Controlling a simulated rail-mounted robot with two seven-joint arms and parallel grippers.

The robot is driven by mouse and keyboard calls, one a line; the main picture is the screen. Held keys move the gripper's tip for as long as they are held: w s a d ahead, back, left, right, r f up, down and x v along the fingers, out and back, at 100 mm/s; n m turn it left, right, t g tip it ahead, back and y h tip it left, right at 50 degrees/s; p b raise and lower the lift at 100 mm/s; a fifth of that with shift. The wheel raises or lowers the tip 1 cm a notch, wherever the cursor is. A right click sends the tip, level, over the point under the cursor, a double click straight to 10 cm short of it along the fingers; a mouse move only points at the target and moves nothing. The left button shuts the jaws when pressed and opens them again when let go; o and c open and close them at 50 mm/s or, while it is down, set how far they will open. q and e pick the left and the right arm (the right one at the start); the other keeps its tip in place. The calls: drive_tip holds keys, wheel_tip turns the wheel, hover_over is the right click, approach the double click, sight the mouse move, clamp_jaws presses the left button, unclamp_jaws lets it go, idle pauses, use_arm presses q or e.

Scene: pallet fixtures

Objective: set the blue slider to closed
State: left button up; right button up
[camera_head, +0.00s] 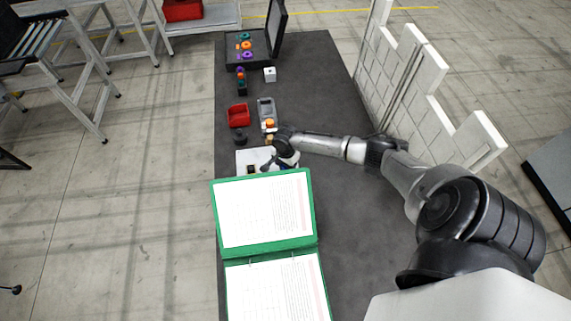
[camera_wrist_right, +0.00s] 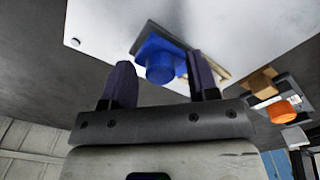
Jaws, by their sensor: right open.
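The blue slider (camera_wrist_right: 160,56) is a round blue knob on a square blue base in the right wrist view. It sits on a white panel (camera_wrist_right: 105,22), beside a tan strip along its slot. My right gripper (camera_wrist_right: 161,66) is open, one dark finger on each side of the knob; I cannot tell if either touches it. In the head view, my right gripper (camera_head: 284,160) is over the white panel (camera_head: 243,158), and the blue slider is hidden there. My left gripper is not in view.
A green binder (camera_head: 312,215) with white pages stands in front of the panel. A red bin (camera_head: 238,115) and a grey tray (camera_head: 265,106) lie beyond it. A box with an open lid (camera_head: 277,28) is at the far end. The table's right side is mostly clear.

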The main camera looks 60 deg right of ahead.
drive_tip(key=shift+c, duration=0.5)
clamp_jaws()
drive_tip(key=shift+w+d, duration=0.55)
drive_tip(key=shift+d, duration=0.15)
drive_tip(key=shift+f, duration=0.1)
drive_tip(key=shift+d, duration=0.1)
drive_tip(key=shift+c, duration=1.4)
unclamp_jaws()
drive_tip(key=o, duration=0.4)
